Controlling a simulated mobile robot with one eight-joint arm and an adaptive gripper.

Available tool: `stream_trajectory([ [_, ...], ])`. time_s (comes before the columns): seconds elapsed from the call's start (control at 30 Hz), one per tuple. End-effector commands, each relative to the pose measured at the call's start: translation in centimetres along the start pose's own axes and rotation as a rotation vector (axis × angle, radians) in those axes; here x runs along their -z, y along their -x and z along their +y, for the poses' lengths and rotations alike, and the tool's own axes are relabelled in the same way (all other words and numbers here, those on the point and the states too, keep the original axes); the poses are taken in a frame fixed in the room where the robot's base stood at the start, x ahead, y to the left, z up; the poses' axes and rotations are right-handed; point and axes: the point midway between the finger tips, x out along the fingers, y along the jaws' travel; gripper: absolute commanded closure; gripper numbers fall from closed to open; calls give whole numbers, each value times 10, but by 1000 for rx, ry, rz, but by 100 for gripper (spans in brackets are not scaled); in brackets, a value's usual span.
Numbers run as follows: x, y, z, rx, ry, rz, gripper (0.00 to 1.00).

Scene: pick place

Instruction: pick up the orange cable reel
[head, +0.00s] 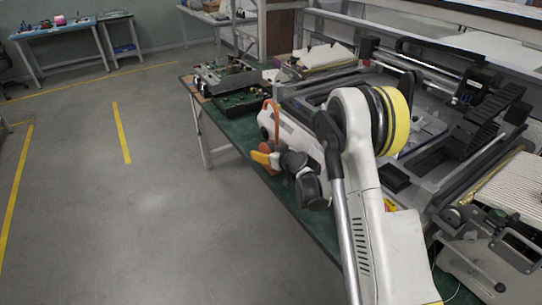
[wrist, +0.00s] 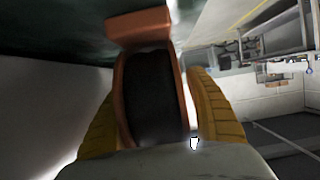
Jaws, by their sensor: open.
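In the wrist view the reel (wrist: 150,28) fills the middle, with an orange rim and a dark core. My gripper (wrist: 156,100) is open, with one yellow ridged finger on each side of the reel. A gap shows between the reel and the right finger; contact on the left cannot be told. In the head view my gripper (head: 265,158) is low beside the table edge, partly hidden by my wrist.
The green table (head: 240,133) carries circuit boards (head: 243,97) behind the reel and a large grey machine (head: 425,135) to the right. A white object lies close beside the reel. The grey floor (head: 150,220) left of the table is clear.

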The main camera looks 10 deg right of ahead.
Motion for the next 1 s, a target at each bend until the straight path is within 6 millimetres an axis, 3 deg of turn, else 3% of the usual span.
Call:
stream_trajectory([
  [0.1,1,1,0,0,0,0,39],
  [0.3,0,1,0,0,0,0,100],
  [0.73,6,3,0,0,0,1,100],
  [1.0,54,23,0,-1,0,1,100],
])
